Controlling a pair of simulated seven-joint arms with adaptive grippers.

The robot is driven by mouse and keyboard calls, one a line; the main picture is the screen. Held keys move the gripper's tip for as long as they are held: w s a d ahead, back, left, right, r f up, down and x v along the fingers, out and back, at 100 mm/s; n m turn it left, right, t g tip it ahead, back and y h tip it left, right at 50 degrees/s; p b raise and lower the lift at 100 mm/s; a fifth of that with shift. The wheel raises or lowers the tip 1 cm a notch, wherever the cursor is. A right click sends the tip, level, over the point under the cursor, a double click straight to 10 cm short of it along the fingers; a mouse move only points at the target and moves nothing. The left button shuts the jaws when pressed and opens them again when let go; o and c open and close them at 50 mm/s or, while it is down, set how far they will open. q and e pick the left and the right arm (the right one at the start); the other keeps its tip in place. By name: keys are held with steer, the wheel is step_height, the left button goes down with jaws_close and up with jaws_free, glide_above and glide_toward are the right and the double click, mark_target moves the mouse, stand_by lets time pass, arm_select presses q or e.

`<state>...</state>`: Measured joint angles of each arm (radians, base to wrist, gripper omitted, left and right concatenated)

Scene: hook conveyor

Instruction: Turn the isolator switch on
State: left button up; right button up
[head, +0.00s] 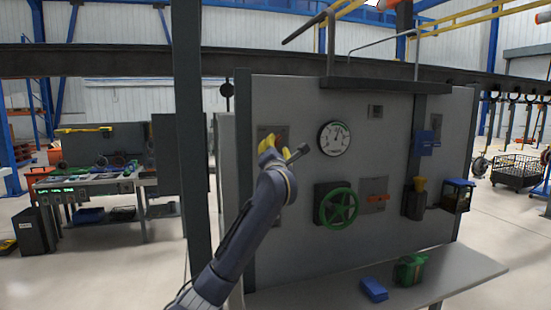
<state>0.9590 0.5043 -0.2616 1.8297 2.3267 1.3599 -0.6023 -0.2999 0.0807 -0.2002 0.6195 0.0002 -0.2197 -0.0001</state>
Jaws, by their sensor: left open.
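A grey panel (290,88) carries several controls. At its upper left is a brownish plate (262,131), mostly hidden behind my left gripper (268,146); I cannot make out a switch handle on it. My left gripper has yellow fingers, is open, and is in front of this plate; whether it touches anything there is unclear. Another square plate (374,186) right of the panel's middle bears an orange handle (378,198) lying roughly level. No label shows which of these is the isolator switch. My right gripper is not in view.
A round gauge (335,138) and a green handwheel (339,208) are right of my left arm. A blue box (374,289) and a green object (410,270) are on the shelf (450,272) below. A dark post (187,120) stands left of the panel.

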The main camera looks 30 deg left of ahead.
arm_select(q)
steer(key=v, duration=0.8)
steer(key=shift+s, duration=0.1)
